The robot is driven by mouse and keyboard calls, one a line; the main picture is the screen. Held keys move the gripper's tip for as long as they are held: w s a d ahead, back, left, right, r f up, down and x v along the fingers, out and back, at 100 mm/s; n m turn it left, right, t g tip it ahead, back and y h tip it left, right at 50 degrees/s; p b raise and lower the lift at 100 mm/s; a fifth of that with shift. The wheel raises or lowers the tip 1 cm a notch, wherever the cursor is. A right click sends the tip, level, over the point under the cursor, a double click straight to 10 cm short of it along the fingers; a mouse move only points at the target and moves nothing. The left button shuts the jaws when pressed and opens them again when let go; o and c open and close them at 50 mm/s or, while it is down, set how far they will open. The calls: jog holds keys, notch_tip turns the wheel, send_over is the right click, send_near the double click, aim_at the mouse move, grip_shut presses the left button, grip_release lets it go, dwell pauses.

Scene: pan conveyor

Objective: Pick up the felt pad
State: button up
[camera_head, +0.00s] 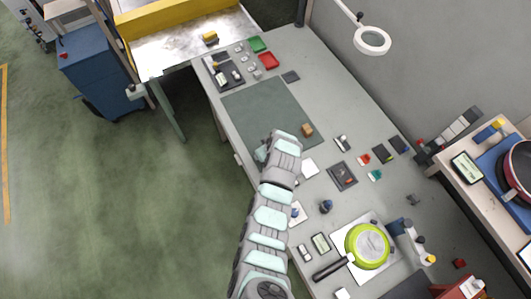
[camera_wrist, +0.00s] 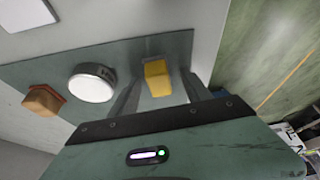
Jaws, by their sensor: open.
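No piece is plainly marked as the felt pad. The likeliest is a small yellow block with a grey edge (camera_wrist: 157,78) on the dark green mat (camera_wrist: 120,55), but I cannot be sure. It shows in the wrist view between the fingertips of my gripper (camera_wrist: 160,85), which is open; I see no grip on it. In the head view my arm hides the block and my fingers, with my wrist over the near end of the mat (camera_head: 262,110). A white round piece (camera_wrist: 92,84) and a brown block (camera_wrist: 42,100) lie left of the fingers in the wrist view.
The brown block (camera_head: 307,130) is also in the head view. A green pan (camera_head: 367,246) stands at the front.

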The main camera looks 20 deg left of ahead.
grip_shut()
dwell(0.5)
